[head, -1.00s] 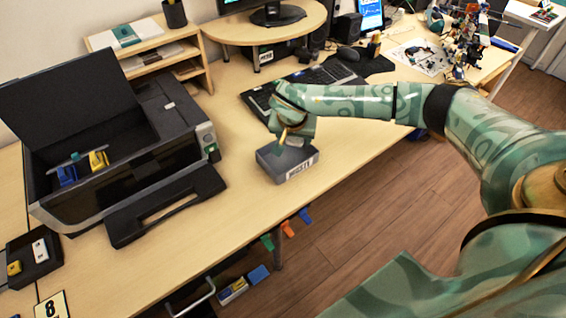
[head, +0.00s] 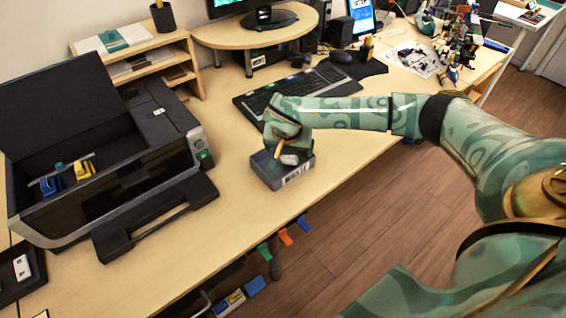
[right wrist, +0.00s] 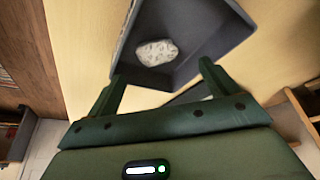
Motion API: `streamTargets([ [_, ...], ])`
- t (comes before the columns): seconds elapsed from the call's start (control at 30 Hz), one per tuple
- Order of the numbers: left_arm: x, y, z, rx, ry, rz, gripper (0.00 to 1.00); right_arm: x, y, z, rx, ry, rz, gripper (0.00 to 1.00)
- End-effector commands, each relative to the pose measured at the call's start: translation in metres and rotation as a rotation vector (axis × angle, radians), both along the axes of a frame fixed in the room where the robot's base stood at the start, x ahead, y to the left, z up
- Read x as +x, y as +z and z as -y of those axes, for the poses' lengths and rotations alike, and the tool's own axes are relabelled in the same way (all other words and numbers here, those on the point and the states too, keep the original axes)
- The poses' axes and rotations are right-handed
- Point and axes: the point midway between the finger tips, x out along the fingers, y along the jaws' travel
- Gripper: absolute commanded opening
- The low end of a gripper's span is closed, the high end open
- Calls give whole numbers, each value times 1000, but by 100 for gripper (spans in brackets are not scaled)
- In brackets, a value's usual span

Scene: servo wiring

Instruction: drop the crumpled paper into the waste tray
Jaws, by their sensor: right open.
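The crumpled paper (head: 290,159) is a small pale grey-white lump. It shows within the walls of the dark grey waste tray (head: 297,177), which has a white label on its front. The right wrist view also shows the paper (right wrist: 156,52) against the inside of the tray (right wrist: 205,30), clear of both fingers. My right gripper (head: 276,160) is just above the tray; in the right wrist view its green fingers (right wrist: 162,72) are wide apart and empty. My left gripper is not in view.
An open black printer (head: 110,150) with its front tray out stands at left. A keyboard (head: 290,90) lies behind the waste tray. A wooden shelf (head: 150,60) and a round monitor stand (head: 255,35) are at the back. Bare desk lies between printer and tray.

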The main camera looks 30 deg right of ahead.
Motion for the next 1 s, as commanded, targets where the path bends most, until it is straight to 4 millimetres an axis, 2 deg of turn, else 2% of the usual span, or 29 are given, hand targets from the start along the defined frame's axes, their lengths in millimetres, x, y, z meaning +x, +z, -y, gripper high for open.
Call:
streamTargets([
  [0.3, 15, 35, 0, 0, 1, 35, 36, -19, 77, -19, 0, 4, 9, 86],
  [0.5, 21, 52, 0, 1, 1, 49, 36, -34, 121, -32, 1, 2, 6, 86],
  [0.7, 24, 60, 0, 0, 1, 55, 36, -42, 143, -39, 0, 1, 3, 86],
  [1.0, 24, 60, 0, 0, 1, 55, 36, -44, 146, -41, 0, 0, 0, 86],
])
